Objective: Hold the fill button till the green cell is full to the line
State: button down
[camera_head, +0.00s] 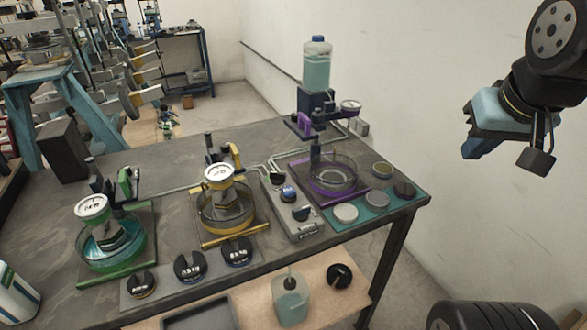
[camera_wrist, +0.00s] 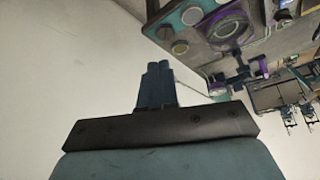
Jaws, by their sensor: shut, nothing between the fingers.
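The green cell (camera_head: 82,252) is a round clear dish with a green rim at the left of the bench, holding teal liquid. A weight-like block and a round dial stand in it; its fill line cannot be made out. A grey control box (camera_head: 306,231) between the yellow and purple cells carries a blue-topped button (camera_head: 288,193) and dark knobs. Which one is the fill button cannot be read. My gripper (camera_wrist: 158,70) is shut and empty. In the head view it hangs at the upper right, off the bench's right end, well away from the box.
The yellow cell (camera_head: 205,222) and purple cell (camera_head: 349,192) share the bench (camera_head: 150,160). A bottle (camera_head: 317,70) of teal liquid stands behind the purple cell. Slotted dark weights (camera_head: 190,266) lie in front. A lower shelf (camera_head: 345,297) holds another bottle. The white wall is behind my gripper.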

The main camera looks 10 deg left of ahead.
jog(key=n+g, duration=0.6)
jog(key=n, duration=1.8)
send_over(289, 188)
notch_tip(289, 188, down, 4)
jog(key=f, duration=0.1)
jog(key=shift+s+r, duration=0.1)
jog(key=shift+r, duration=0.2)
jog(key=shift+f, duration=0.15)
notch_tip(289, 188, down, 14)
jog(key=shift+r, duration=0.25)
jog(key=shift+f, duration=0.15)
